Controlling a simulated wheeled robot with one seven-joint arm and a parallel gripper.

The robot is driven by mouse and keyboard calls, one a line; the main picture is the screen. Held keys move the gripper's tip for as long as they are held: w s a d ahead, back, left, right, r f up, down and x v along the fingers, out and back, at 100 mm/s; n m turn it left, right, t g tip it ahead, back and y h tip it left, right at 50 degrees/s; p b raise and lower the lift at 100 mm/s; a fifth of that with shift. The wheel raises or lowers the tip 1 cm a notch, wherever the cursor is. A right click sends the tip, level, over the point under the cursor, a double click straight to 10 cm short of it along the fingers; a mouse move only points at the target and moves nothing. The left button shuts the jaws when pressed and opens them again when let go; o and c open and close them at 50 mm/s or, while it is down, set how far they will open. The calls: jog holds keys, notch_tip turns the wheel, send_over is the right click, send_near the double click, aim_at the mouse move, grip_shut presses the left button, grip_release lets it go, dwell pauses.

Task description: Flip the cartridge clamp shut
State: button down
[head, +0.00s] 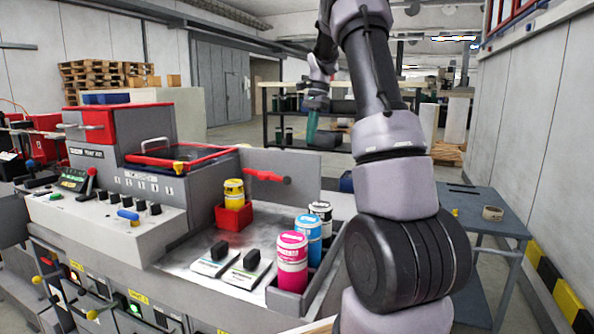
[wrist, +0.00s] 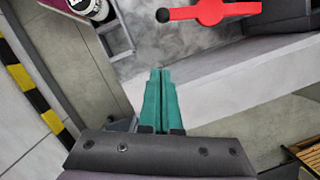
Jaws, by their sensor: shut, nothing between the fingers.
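The cartridge clamp is a red lever (head: 265,176) with a dark knob at its right end. It extends to the right by the grey back panel, just right of the yellow cartridge (head: 234,194), which stands in a red holder (head: 233,217). In the wrist view the red lever (wrist: 212,10) lies at the top edge with its black knob to the left. My gripper (head: 311,127) is raised above and behind the panel in the head view. Its teal fingers (wrist: 160,75) are shut and empty, apart from the lever. The clamp's pivot is not clear.
Magenta (head: 292,262), blue (head: 308,238) and black-and-white (head: 321,213) cartridges stand in a grey rack at the bench's right. Two black-handled blocks (head: 213,259) lie on the deck. The grey back panel (head: 300,168) rises behind. A side table (head: 480,211) stands at right.

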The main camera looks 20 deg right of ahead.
jog(key=s+a+f, duration=0.2)
jog(key=a+f, duration=0.4)
jog(key=f, duration=0.4)
jog(key=shift+f, duration=0.25)
jog(key=shift+s, duration=0.1)
